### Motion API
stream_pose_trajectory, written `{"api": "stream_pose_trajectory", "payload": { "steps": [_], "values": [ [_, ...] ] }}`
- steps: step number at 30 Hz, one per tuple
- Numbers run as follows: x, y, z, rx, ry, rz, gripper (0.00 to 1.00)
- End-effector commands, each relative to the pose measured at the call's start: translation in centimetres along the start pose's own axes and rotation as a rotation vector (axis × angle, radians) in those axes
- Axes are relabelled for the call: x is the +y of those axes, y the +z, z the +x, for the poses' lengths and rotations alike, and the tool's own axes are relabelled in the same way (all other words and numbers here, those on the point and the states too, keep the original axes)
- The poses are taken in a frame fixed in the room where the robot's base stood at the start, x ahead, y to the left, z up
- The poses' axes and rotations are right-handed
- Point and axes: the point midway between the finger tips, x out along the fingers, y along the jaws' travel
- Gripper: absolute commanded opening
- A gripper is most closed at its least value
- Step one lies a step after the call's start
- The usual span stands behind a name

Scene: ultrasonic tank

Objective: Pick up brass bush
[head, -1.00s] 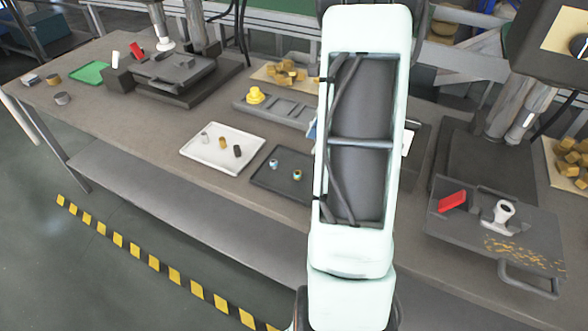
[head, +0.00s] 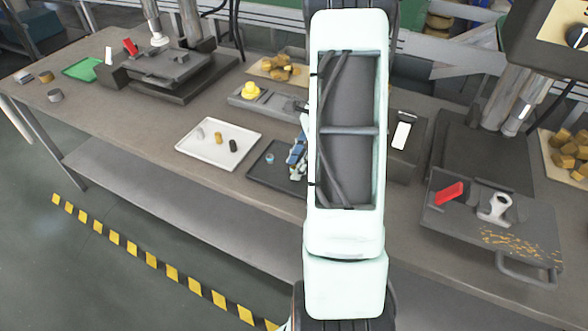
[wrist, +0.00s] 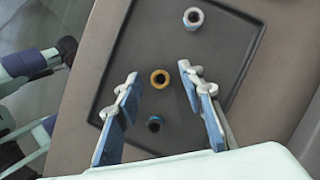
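In the wrist view the brass bush (wrist: 160,78) is a golden ring with a dark hole, standing upright on the dark tray (wrist: 111,80). My gripper (wrist: 158,74) is open, its two blue-padded fingers apart. In the picture, the brass bush lies between the fingertips; no contact shows. A silvery-grey bush (wrist: 193,18) stands farther up the tray. In the head view my gripper (head: 296,158) is over the dark tray (head: 262,179), and my arm hides the brass bush.
A white tray (head: 190,153) with light, brass-coloured and black cylinders lies left of the dark tray. Behind is a grey holder (head: 238,101) with a yellow piece (head: 251,90).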

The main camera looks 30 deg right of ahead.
Motion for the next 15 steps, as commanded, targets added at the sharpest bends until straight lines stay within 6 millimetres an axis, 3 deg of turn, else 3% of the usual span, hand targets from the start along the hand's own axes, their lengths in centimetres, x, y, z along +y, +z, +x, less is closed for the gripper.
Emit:
{"api": "stream_pose_trajectory", "payload": {
  "steps": [5,15],
  "values": [
    [0.0,0.01,-0.03,0.0,0.0,0.0,0.34],
    [0.0,0.0,-0.06,0.0,0.0,0.0,0.0]
  ]
}}
